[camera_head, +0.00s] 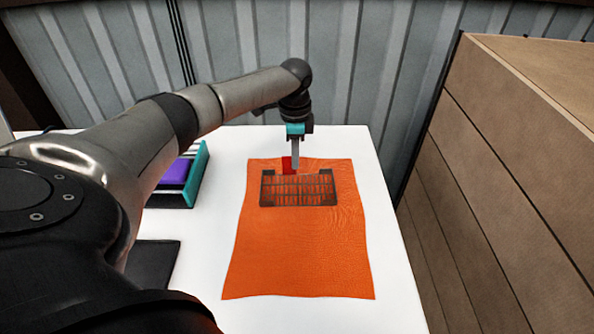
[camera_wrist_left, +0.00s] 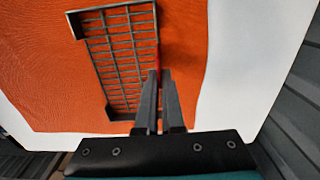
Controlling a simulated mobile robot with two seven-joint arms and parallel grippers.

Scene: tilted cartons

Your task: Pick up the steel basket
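The steel basket (camera_head: 298,189) is a dark wire grid with raised corner pieces, on an orange cloth in the head view. It also shows in the left wrist view (camera_wrist_left: 118,58), to the left of the fingertips. My left gripper (camera_head: 294,169) points down at the basket's far edge. In the left wrist view its two fingers (camera_wrist_left: 160,75) are close together at the basket's long edge. I cannot tell whether they grip the rim. A small red thing (camera_head: 286,164) lies by the fingers, partly hidden. My right gripper is out of view.
The orange cloth (camera_head: 297,257) lies on a white table (camera_head: 376,225). A teal-edged tray with a purple block (camera_head: 178,171) and a dark flat item (camera_head: 153,262) are at left. Large brown cartons (camera_head: 520,150) stand at right. A corrugated wall (camera_head: 340,60) is behind.

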